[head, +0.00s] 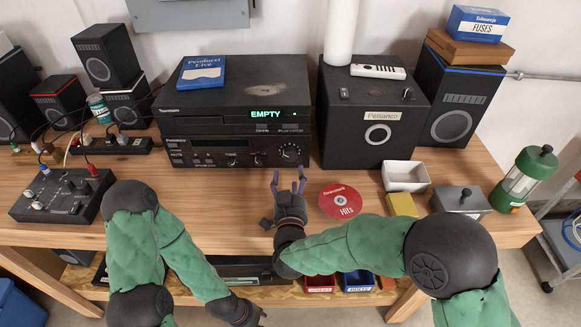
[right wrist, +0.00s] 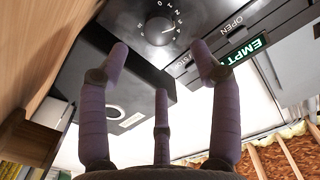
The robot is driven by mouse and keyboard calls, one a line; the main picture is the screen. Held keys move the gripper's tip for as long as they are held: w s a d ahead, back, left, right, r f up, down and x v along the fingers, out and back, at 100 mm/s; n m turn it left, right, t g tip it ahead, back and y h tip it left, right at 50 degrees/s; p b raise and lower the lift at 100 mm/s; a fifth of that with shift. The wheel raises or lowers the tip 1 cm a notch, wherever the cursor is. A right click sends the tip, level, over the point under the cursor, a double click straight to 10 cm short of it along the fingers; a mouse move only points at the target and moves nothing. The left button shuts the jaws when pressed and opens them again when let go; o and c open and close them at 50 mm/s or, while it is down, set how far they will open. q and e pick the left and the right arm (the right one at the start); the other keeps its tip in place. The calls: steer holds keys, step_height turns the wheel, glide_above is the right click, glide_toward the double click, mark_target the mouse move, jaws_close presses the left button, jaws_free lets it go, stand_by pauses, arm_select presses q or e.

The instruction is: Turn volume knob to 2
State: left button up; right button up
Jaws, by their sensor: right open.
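The volume knob (head: 290,151) is a dark round dial ringed with numbers. It sits at the right of the lower black stereo unit's front (head: 210,153). In the right wrist view the knob (right wrist: 158,27) is at the top, beyond the fingertips; I cannot tell its exact setting. My right gripper (head: 288,179) is open and empty, with purple fingers pointing at the knob from in front, apart from it. Its spread fingers (right wrist: 159,55) also show in the right wrist view. My left gripper (head: 250,314) is low at the bottom edge, partly hidden, and its opening is unclear.
The upper unit (head: 235,110) shows "EMPTY". A red disc (head: 343,200), white tray (head: 405,175) and yellow block (head: 402,204) lie right of my gripper. A mixer (head: 63,195) is at left. The tabletop before the stereo is mostly clear.

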mark_target(291, 157)
steer(key=s, duration=0.5)
steer(key=shift+w, duration=0.1)
steer(key=m, duration=0.2)
steer(key=w+m, duration=0.1)
steer(key=m, duration=0.2)
steer(key=shift+p, duration=0.35)
steer(key=m, duration=0.4)
steer(key=shift+w, duration=0.3)
steer(key=shift+w+d+f, duration=0.1)
steer(key=shift+w+f, duration=0.05)
steer(key=shift+w, duration=0.45)
steer(key=w+b, duration=0.2)
steer(key=w, duration=0.7)
steer(key=shift+w, duration=0.3)
steer(key=c, duration=1.1)
